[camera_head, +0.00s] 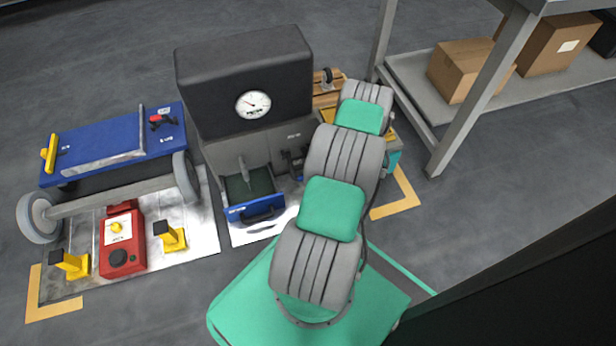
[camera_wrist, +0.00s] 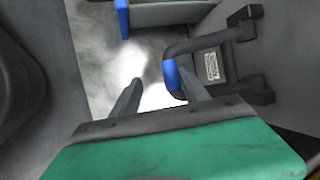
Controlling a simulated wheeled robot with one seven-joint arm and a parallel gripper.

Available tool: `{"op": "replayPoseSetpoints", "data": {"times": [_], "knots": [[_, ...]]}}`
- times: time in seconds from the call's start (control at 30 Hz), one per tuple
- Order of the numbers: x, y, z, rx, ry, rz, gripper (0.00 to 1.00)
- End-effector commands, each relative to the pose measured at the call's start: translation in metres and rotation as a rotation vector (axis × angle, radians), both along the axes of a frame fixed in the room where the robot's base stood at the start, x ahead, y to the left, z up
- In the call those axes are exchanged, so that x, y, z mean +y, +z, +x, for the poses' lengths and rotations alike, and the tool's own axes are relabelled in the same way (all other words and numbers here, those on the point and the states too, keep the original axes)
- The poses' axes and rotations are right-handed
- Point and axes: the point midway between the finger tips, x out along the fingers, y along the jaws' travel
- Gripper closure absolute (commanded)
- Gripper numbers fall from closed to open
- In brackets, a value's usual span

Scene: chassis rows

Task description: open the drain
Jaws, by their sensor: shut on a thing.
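The drain lever (camera_wrist: 181,50) is a bent dark bar with a blue sleeve at its end, beside a small white label in the wrist view. It sits on the lower side of the grey machine (camera_head: 245,80), and a dark, partly covered fitting (camera_head: 294,162) shows there in the head view. My gripper (camera_wrist: 156,90) is shut on the lever's blue end, which lies close against the right finger in the picture. The contact with the left finger is not clear. My arm hides the gripper in the head view.
A blue-fronted drawer (camera_head: 258,210) stands open on the machine's front, left of the fitting; its edge (camera_wrist: 122,18) shows in the wrist view. A blue cart (camera_head: 115,145) and a red unit (camera_head: 122,240) stand left. A shelf (camera_head: 420,85) with boxes stands right.

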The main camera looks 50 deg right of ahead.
Motion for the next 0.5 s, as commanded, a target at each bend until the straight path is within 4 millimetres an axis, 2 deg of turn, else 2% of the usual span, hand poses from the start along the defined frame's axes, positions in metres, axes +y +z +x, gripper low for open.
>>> {"op": "replayPoseSetpoints", "data": {"times": [0.03,0.5], "knots": [[0.01,-0.005,-0.0045,0.011,0.003,0.02,0.58],[0.0065,-0.0015,-0.0033,0.006,0.002,0.015,0.58]]}}
